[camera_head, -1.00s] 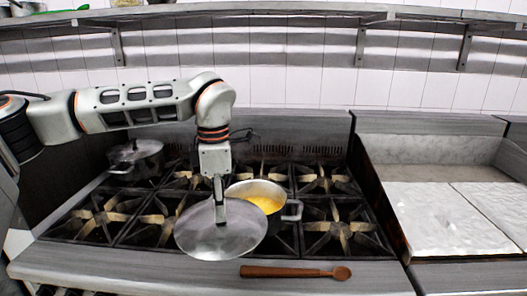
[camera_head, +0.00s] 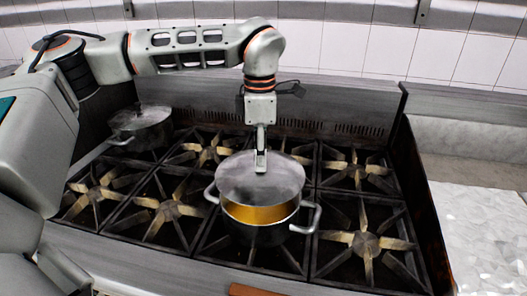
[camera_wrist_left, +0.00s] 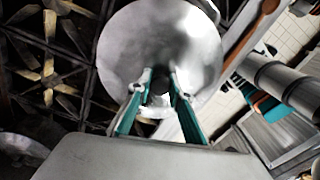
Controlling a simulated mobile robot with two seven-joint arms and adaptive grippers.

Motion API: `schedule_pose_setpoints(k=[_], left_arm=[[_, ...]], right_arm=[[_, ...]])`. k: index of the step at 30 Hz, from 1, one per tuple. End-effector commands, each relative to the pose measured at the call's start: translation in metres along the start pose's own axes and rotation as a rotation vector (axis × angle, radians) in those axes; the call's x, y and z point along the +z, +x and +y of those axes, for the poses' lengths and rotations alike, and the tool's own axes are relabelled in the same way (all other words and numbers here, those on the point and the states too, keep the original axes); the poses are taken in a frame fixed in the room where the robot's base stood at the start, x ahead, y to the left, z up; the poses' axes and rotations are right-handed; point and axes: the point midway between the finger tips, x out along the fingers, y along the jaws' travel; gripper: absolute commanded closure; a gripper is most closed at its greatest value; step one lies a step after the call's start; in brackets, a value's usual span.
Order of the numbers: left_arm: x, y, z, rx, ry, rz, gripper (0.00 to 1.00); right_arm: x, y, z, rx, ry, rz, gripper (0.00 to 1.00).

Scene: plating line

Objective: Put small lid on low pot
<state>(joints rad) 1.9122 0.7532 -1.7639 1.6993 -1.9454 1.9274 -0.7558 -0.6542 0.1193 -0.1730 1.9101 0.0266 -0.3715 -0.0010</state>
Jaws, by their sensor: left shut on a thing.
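The small lid (camera_head: 255,180) is a round grey metal disc, held by my left gripper (camera_head: 261,165), which is shut on its knob. In the head view the lid is over the back part of the low pot (camera_head: 262,236) and looks tilted or raised, with yellow-orange contents showing at the front. I cannot tell whether lid and rim touch. In the left wrist view the lid (camera_wrist_left: 160,45) fills the upper middle, with the left gripper's fingers (camera_wrist_left: 160,88) around its knob. The low pot has two side handles and stands on the stove. My right gripper is not in view.
The stove (camera_head: 170,212) has several black burner grates. A second lidded pot (camera_head: 141,128) stands at the back left. A wooden spoon (camera_head: 252,290) lies at the front edge. A pale flat surface (camera_head: 480,230) is to the right.

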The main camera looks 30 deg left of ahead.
Motion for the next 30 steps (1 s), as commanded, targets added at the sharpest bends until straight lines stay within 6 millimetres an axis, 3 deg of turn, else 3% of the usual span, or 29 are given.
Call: schedule_pose_setpoints(k=[18,30], left_arm=[[0.000,0.049,0.000,0.001,0.001,-0.001,1.00],[0.000,0.053,0.000,0.001,0.000,-0.001,1.00]], right_arm=[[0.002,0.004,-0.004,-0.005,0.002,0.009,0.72],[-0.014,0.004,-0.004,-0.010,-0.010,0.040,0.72]])
